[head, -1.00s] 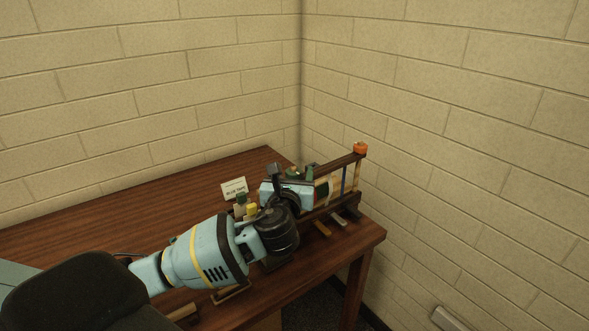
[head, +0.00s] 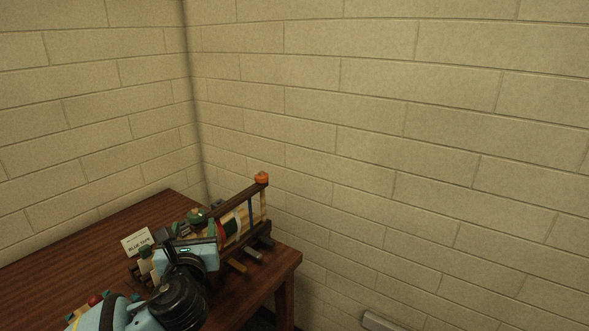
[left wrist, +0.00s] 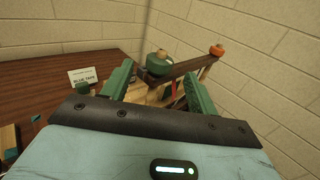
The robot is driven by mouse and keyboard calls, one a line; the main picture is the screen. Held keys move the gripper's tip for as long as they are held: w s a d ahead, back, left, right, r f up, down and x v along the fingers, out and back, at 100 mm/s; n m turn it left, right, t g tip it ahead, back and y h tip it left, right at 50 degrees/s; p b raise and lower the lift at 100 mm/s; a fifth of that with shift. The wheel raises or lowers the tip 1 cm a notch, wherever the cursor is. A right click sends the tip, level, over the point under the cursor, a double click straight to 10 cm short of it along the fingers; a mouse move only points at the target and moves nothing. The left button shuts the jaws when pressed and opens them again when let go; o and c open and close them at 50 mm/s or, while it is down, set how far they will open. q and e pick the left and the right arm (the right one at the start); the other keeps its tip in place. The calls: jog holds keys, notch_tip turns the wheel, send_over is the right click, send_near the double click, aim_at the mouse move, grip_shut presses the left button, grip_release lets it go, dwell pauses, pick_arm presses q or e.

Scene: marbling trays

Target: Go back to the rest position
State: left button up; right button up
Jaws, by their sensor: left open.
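My left gripper (head: 218,230) reaches over the right end of the dark wood table, in front of a wooden rack. In the left wrist view its two green fingers (left wrist: 157,95) stand apart, with part of the rack showing between them. The gripper is open; the frames do not show clearly whether a finger touches the rack. My left arm covers much of the table front in the head view. My right gripper is in neither view.
The rack (head: 232,198) has an orange knob (head: 261,178) on its post. A small card reading "BLUE TAPE" (head: 137,241) stands left of it. The table (head: 60,262) is bare at the back left. Block walls (head: 420,150) close the corner behind.

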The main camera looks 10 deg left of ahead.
pick_arm(q)
jog(key=s+d+f+n+g+h, duration=0.2)
jog(key=s+d+f+n+g, duration=0.15)
jog(key=s+f+n, duration=0.5)
jog(key=s+d+f+n+g+h, duration=0.2)
jog(key=s+f+n+g, duration=0.3)
jog(key=f, duration=0.6)
jog(key=s+d+f+n+g+h, duration=0.2)
jog(key=s+f+n+g, duration=0.15)
jog(key=s+n, duration=0.6)
jog(key=s+d+f+n+g+h, duration=0.1)
jog(key=s+d+f+n+g, duration=0.3)
jog(key=s, duration=0.9)
jog(key=w+f+n+t+h, duration=0.1)
jog(key=w+f+n+t, duration=0.1)
jog(key=w+f+t, duration=0.4)
jog(key=shift+f+t+h, duration=0.4)
jog(key=shift+f+t, duration=1.1)
jog(key=shift+f, duration=0.8)
jog(key=shift+w+d, duration=0.1)
jog(key=shift+w, duration=0.05)
